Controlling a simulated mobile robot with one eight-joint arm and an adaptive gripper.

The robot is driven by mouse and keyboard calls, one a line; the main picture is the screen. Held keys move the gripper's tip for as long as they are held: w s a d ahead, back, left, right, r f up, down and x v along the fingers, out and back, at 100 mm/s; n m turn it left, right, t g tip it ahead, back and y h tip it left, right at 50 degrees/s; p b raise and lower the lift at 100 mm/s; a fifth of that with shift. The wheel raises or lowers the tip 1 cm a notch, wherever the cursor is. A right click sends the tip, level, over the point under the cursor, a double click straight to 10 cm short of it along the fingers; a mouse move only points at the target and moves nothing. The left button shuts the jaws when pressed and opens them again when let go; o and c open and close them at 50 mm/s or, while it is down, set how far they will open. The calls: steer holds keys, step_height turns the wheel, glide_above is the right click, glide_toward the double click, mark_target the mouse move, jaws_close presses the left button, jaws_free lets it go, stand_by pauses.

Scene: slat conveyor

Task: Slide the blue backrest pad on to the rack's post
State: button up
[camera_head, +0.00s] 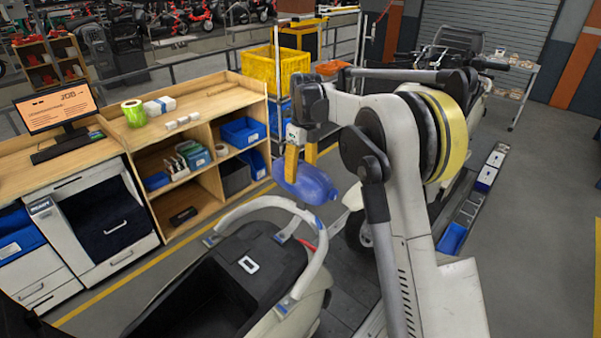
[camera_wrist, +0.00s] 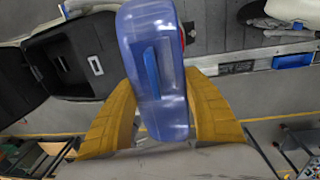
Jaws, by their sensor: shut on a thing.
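The blue backrest pad (camera_head: 306,183) hangs from my gripper (camera_head: 291,165) in the head view, above and behind the pale curved rack (camera_head: 275,203) of the scooter. In the wrist view the pad (camera_wrist: 153,65) stands lengthwise between the two yellow fingers of my gripper (camera_wrist: 164,115), which are shut on it. A raised blue strip runs down the pad's face there. A small upright part, perhaps the post (camera_head: 318,224), shows at the rack's rear just below the pad. Whether the pad touches it, I cannot tell.
The scooter's open black seat compartment (camera_head: 215,295) lies in front of the rack. A wooden shelf bench (camera_head: 200,110) with blue bins stands at left. A yellow crate (camera_head: 275,68) stands behind. Another vehicle is on the conveyor line at right.

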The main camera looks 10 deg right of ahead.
steer(key=o, duration=1.5)
steer(key=r, duration=1.1)
steer(key=shift+w+d+r, duration=0.25)
steer(key=shift+d+r, duration=0.1)
steer(key=shift+d, duration=0.05)
steer(key=s+f+n+t+b, duration=0.2)
steer(key=s+f+n+b, duration=0.6)
steer(key=s+b, duration=0.2)
steer(key=s+f+n+t+b, duration=0.3)
steer(key=s+f+n+b, duration=0.55)
steer(key=s+b, duration=0.25)
steer(key=s+f+n+t+b, duration=0.1)
steer(key=s+f+n+b, duration=0.3)
steer(key=f, duration=0.3)
steer(key=s+f+n+t+b, duration=0.1)
steer(key=s+f+n+b, duration=0.2)
steer(key=s+f, duration=0.3)
steer(key=s+f+n+b, duration=0.4)
steer(key=s+f+n, duration=0.1)
steer(key=f, duration=0.3)
steer(key=shift+a+f+n+t+h+b, duration=0.1)
steer(key=shift+f+n+t+h+b, duration=0.2)
steer(key=shift+n+t+h, duration=0.1)
